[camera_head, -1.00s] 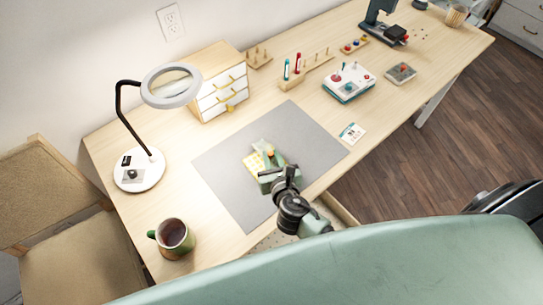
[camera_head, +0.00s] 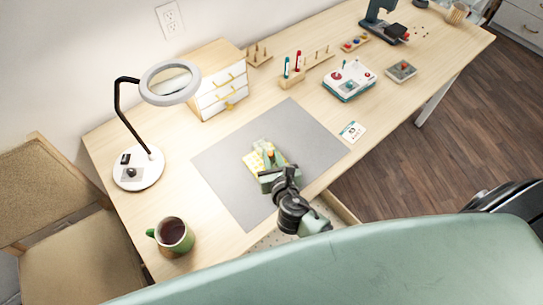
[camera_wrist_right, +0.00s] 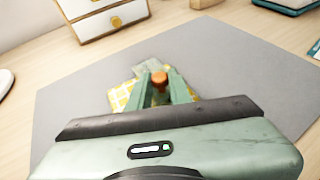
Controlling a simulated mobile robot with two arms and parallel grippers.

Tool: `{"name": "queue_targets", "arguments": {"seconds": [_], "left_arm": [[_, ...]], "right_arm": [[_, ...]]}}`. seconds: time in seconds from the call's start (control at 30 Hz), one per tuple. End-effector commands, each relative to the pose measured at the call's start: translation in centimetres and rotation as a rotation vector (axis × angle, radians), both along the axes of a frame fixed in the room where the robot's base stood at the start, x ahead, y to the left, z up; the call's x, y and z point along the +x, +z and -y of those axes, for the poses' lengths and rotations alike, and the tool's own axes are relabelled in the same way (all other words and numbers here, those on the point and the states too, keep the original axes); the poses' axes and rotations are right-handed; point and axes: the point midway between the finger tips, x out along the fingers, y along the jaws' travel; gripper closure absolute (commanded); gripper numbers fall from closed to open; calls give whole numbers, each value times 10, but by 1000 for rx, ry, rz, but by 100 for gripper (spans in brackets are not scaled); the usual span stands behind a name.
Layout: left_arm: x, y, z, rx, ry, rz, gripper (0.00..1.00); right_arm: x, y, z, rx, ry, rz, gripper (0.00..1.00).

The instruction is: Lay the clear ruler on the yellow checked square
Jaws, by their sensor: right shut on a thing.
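The yellow checked square (camera_head: 252,163) lies on the grey mat, partly hidden by my right gripper. In the right wrist view the square (camera_wrist_right: 122,97) shows left of the fingers. The clear ruler (camera_wrist_right: 151,68), pale green and see-through, shows just beyond the fingertips and over the square; whether it touches the cloth is hard to tell. My right gripper (camera_head: 270,158) is shut on an orange knob (camera_wrist_right: 159,79), which appears to belong to the ruler. My left gripper is not in view.
The grey mat (camera_head: 224,185) has free room around the square. A mug (camera_head: 174,234) stands at the front left, a magnifier lamp (camera_head: 138,170) behind it. A small drawer box (camera_head: 222,97) stands at the back. A card (camera_head: 352,131) lies right of the mat.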

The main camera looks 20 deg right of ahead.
Motion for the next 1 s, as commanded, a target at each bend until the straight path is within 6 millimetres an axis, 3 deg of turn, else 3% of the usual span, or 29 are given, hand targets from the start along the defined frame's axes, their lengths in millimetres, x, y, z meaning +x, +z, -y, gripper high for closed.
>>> {"name": "queue_targets", "arguments": {"seconds": [0.47,0.5,0.57,0.87,1.0], "left_arm": [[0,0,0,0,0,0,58],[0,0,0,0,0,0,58],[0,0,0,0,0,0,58],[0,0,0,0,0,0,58],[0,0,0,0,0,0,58]], "right_arm": [[0,-2,0,0,0,0,100],[0,-2,0,0,0,0,69],[0,-2,0,0,0,0,55],[0,-2,0,0,0,0,55],[-11,1,-1,0,1,-1,55]]}}
